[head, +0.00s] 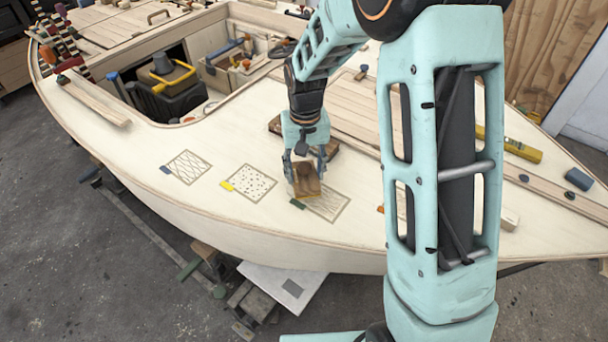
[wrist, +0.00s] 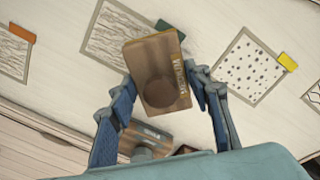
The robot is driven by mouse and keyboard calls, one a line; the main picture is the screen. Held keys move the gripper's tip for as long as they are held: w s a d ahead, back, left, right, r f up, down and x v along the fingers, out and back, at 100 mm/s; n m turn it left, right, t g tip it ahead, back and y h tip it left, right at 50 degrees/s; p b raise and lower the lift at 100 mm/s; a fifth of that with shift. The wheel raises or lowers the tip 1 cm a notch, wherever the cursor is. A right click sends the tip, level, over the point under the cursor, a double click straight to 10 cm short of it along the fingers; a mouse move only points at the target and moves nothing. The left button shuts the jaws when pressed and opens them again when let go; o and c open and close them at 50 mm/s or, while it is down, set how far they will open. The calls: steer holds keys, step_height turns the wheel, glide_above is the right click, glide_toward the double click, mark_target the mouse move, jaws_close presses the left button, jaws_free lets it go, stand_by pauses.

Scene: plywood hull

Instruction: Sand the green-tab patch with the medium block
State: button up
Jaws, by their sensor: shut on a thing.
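The green-tab patch (head: 328,204) is a lined rectangle on the pale deck, with its green tab (head: 297,204) at the left corner. My gripper (head: 305,166) is shut on a brown sanding block (head: 306,187) with a round knob. The block covers the upper left part of the patch in the head view; I cannot tell if it touches. In the wrist view the block (wrist: 153,60) sits between the blue fingers (wrist: 160,82), beside the green tab (wrist: 170,28) and lined patch (wrist: 112,35).
A dotted patch with a yellow tab (head: 227,186) and a crosshatched patch with a blue tab (head: 165,170) lie left. An orange tab (wrist: 22,33) marks another patch. Another knobbed block (wrist: 148,136) is behind the gripper. A yellow level (head: 522,151) lies right; the cockpit opening is upper left.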

steer(key=shift+r+p, duration=1.65)
steer(key=shift+r, duration=0.95)
steer(key=shift+w, duration=0.1)
